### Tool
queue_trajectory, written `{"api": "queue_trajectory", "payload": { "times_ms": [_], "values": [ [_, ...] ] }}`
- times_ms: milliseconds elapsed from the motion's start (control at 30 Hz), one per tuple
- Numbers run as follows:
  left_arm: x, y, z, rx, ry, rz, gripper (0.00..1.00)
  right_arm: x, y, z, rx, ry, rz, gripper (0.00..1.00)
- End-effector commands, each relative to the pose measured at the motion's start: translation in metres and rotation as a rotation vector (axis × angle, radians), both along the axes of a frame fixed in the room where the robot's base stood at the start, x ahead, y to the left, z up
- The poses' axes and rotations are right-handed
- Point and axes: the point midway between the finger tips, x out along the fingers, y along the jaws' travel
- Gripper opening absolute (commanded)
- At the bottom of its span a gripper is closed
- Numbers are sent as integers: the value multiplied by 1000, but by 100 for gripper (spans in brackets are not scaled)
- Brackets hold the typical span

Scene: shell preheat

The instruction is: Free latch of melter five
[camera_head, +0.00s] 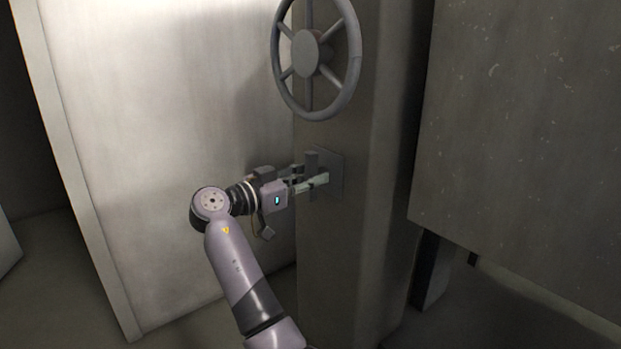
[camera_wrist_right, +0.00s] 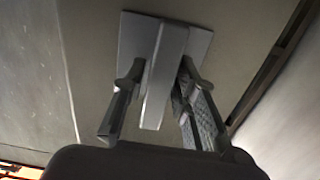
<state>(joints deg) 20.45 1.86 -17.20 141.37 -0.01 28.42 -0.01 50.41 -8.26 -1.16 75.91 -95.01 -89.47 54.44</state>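The latch is a grey bar (camera_head: 311,161) on a square plate (camera_head: 337,176), fixed to the side of a grey column below a handwheel. In the right wrist view the latch bar (camera_wrist_right: 164,78) stands out from its plate (camera_wrist_right: 137,38) and lies between my two fingers. My right gripper (camera_head: 312,180) is at the latch, with its fingers (camera_wrist_right: 162,72) open around the bar. The right-hand finger is close to the bar; I cannot tell if it touches. A small gap shows on the left side. My left gripper is not in view. No number label is visible.
A spoked handwheel (camera_head: 307,53) is on the column (camera_head: 345,260) just above my right gripper. A large pale panel (camera_head: 165,150) stands behind my arm at the left. A big grey box-like body (camera_head: 520,130) fills the right side, with a dark gap beneath it.

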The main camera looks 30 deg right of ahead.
Motion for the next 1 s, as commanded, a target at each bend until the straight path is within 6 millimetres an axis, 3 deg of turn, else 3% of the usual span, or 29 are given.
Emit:
{"api": "queue_trajectory", "payload": {
  "times_ms": [133,533,1000],
  "values": [
    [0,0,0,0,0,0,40,0,0,0,0,1,-1,38],
    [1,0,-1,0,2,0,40,-1,9,-1,1,3,0,38],
    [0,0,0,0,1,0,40,-7,100,0,0,2,1,38]
  ]
}}
